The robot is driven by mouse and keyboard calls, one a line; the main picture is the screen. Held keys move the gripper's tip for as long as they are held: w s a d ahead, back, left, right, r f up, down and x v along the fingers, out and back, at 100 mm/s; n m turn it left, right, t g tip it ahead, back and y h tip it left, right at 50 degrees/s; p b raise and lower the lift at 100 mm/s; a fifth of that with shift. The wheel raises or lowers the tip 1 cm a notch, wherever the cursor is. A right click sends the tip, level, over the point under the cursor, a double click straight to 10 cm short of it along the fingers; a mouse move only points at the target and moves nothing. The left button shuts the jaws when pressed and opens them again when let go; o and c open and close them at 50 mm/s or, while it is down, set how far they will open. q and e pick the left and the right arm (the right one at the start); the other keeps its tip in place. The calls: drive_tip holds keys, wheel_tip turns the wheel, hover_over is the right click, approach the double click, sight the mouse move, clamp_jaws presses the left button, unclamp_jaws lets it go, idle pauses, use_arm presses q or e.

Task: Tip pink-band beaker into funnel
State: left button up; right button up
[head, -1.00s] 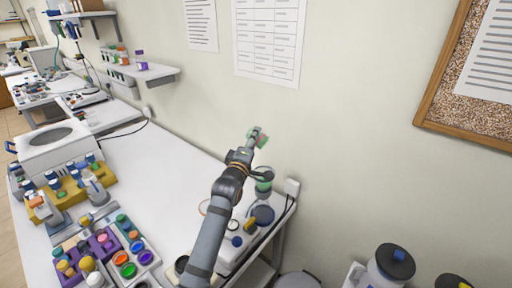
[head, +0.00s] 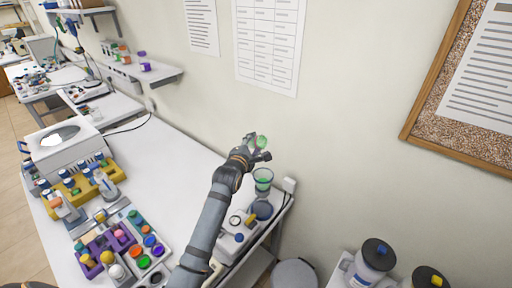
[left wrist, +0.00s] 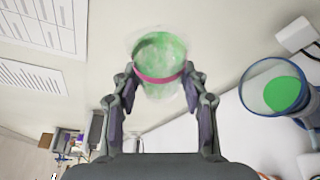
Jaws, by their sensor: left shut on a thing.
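The pink-band beaker (left wrist: 160,58) is clear, with green contents and a pink band around it. My left gripper (left wrist: 158,82) is shut on it near the band. In the head view the beaker (head: 262,142) is held above the bench's far right end, near the wall, and looks tilted; I cannot tell the exact angle. A clear, wide-mouthed vessel that looks like the funnel (left wrist: 258,103) holds green liquid and is to the right of the beaker, apart from it. In the head view the funnel (head: 263,186) is just below the gripper. My right gripper is out of view.
A white device with knobs (head: 233,238) stands near the funnel. A wall socket (head: 289,184) is close behind it. Racks with colored caps (head: 103,250) fill the front left of the bench. The middle of the white bench (head: 160,165) is clear.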

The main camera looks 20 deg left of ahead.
use_arm(q)
drive_tip(key=shift+n+g, duration=0.3)
drive_tip(key=shift+n, duration=0.3)
drive_tip(key=shift+r+n+g+h, duration=0.2)
drive_tip(key=shift+n+g+h, duration=0.3)
drive_tip(key=shift+n, duration=0.6)
drive_tip(key=shift+n+g+h, duration=0.3)
drive_tip(key=shift+n+h, duration=0.3)
drive_tip(key=shift+n, duration=0.2)
drive_tip(key=shift+a+r+n+h, duration=0.1)
drive_tip(key=shift+n+h, duration=0.2)
drive_tip(key=shift+n, duration=0.4)
drive_tip(key=shift+n+g+h, duration=0.6)
drive_tip(key=shift+n+h, duration=0.3)
drive_tip(key=shift+n, duration=0.3)
